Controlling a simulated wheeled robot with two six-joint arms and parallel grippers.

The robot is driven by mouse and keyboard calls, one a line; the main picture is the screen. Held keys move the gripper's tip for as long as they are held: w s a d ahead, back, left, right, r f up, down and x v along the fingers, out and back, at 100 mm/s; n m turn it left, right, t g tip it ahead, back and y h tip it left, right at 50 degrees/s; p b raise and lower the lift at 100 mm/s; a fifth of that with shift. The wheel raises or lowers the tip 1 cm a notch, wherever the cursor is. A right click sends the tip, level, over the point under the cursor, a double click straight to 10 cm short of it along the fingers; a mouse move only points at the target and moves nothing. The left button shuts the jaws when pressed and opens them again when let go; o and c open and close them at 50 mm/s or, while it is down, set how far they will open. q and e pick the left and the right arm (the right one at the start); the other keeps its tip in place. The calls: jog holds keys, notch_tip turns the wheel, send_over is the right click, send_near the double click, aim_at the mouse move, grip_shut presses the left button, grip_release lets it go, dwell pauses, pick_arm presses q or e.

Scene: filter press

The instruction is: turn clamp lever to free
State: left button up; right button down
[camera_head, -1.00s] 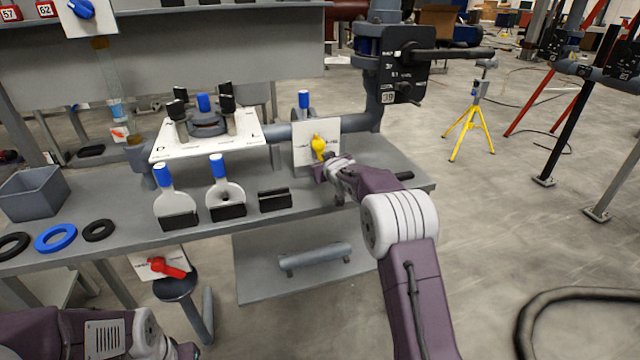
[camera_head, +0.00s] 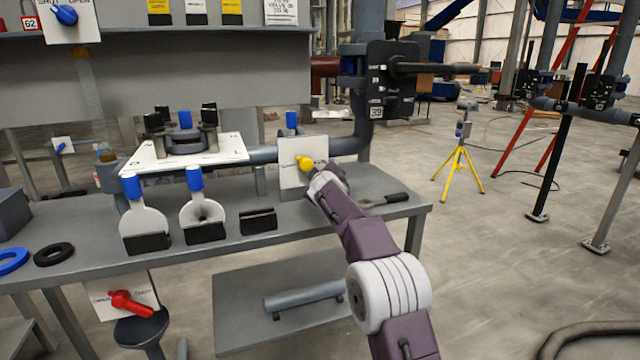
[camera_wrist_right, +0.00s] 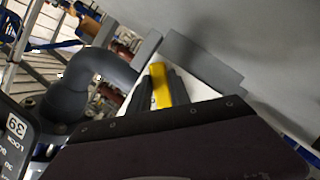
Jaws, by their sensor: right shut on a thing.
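A yellow lever (camera_head: 305,163) sits on a white plate (camera_head: 289,178) at the back of the bench. My right gripper (camera_head: 320,176) reaches it from the front right. In the right wrist view the yellow lever (camera_wrist_right: 160,85) stands between the grey fingers of the right gripper, which is shut on it. The gripper hides part of the lever and any plate marking behind it, so I cannot read the lever's setting. My left gripper is out of view.
Two blue-topped paddle plates (camera_head: 145,222) (camera_head: 203,212) stand on the grey bench (camera_head: 400,213). A white clamp plate (camera_head: 135,161) is behind them. A black box marked 39 (camera_head: 390,82) hangs at the back. A red lever (camera_head: 130,303) is below the bench edge.

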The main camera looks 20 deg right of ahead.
jog(key=shift+r, duration=0.2)
jog(key=c, duration=1.4)
grip_release()
jog(key=shift+o, duration=1)
jog(key=shift+w+f, duration=0.1)
jog(key=shift+s, duration=0.25)
jog(key=b+v, duration=0.3)
jog(key=v, duration=0.5)
jog(key=shift+s+a, duration=0.15)
jog(key=shift+s, duration=0.15)
